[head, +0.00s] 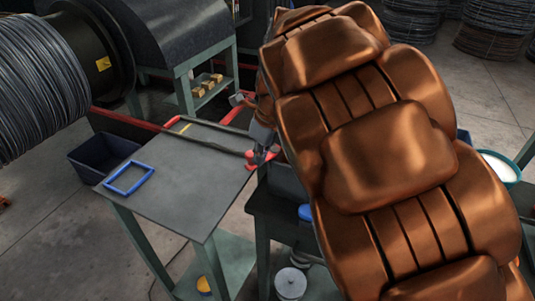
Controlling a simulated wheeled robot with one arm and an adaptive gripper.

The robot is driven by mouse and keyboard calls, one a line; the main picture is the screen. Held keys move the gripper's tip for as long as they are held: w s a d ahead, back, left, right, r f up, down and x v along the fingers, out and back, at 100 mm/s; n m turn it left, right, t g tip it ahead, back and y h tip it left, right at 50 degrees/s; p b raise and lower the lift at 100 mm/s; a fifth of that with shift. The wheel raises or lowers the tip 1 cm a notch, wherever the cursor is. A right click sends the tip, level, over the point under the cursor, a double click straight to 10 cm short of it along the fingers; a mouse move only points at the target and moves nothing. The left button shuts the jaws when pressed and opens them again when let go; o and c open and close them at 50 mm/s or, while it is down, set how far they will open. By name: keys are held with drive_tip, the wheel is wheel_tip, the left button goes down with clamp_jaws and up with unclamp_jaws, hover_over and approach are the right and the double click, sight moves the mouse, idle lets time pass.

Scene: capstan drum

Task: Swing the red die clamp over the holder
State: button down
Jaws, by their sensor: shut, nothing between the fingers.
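A small red part (262,157), which looks like the die clamp, sits at the right edge of the grey table, beside my arm. My gripper (262,145) is the small dark grey end of my copper-coloured arm, pointing down just above the red part. It looks shut and empty. Whether it touches the red part is too small to tell. My arm hides much of the area to the right. I cannot make out the holder for certain.
The grey table (185,185) carries a blue square frame (129,178) at its left. A dark bin (104,158) stands behind it. A large wire spool (45,85) is at far left. Red bars (125,118) run behind the table. A teal bucket (500,168) is at right.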

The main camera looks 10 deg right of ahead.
drive_tip(key=shift+r, duration=0.15)
drive_tip(key=p+v, duration=0.6)
drive_tip(key=v, duration=0.3)
drive_tip(key=shift+r, duration=0.35)
drive_tip(key=shift+s, duration=0.1)
